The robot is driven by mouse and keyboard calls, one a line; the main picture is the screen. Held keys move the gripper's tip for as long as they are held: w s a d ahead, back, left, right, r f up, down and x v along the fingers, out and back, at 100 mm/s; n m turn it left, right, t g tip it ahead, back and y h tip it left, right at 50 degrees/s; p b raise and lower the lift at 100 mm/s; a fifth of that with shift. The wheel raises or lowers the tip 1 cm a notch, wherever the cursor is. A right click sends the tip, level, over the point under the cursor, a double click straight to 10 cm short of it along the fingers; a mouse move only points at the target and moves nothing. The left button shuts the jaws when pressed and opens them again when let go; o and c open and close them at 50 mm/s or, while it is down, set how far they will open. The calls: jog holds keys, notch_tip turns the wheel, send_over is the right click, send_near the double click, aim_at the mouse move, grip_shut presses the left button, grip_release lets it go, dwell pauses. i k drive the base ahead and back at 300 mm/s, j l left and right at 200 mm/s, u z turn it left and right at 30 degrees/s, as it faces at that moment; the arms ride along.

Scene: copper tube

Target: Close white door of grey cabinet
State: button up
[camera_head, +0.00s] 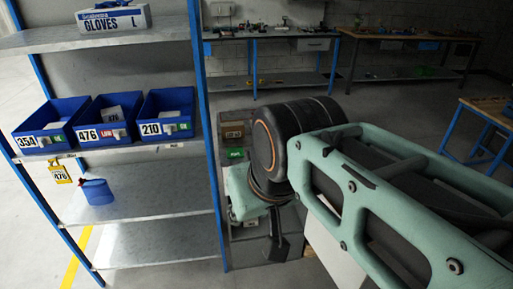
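A grey cabinet (236,112) stands right of the shelf unit, mostly hidden behind my arm. A white flat panel (328,250) shows below my arm and may be the cabinet's white door. My arm hides most of its edges, so I cannot tell how far open it is. My gripper (278,248) appears as a dark shape low in front of the cabinet, below my arm's wrist. Its fingers are not clear, and I cannot tell whether it touches the door.
A metal shelf unit (150,205) with blue posts stands at the left. It holds several blue bins (103,120), a blue jug (97,191) and a glove box (113,19). Workbenches (262,78) line the back wall. Another table (487,108) stands at the right.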

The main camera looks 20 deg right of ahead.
aim_at(345, 271)
jog(key=k+l+u, duration=0.15)
jog(key=l, duration=0.3)
jog(key=k+l+u, duration=0.2)
jog(key=l, duration=0.25)
jog(key=k+l+u, duration=0.15)
jog(key=k+l, duration=0.25)
jog(key=k+l+u, duration=0.1)
jog(key=l, duration=0.25)
jog(key=k+l+u, duration=0.15)
jog(key=l, duration=0.25)
jog(key=l+u, duration=0.2)
jog(key=l, duration=0.95)
jog(key=i+l+u, duration=0.15)
jog(key=l, duration=0.5)
jog(key=k+l, duration=0.1)
jog(key=l, duration=0.15)
jog(key=k+j+u, duration=0.1)
jog(key=k, duration=0.4)
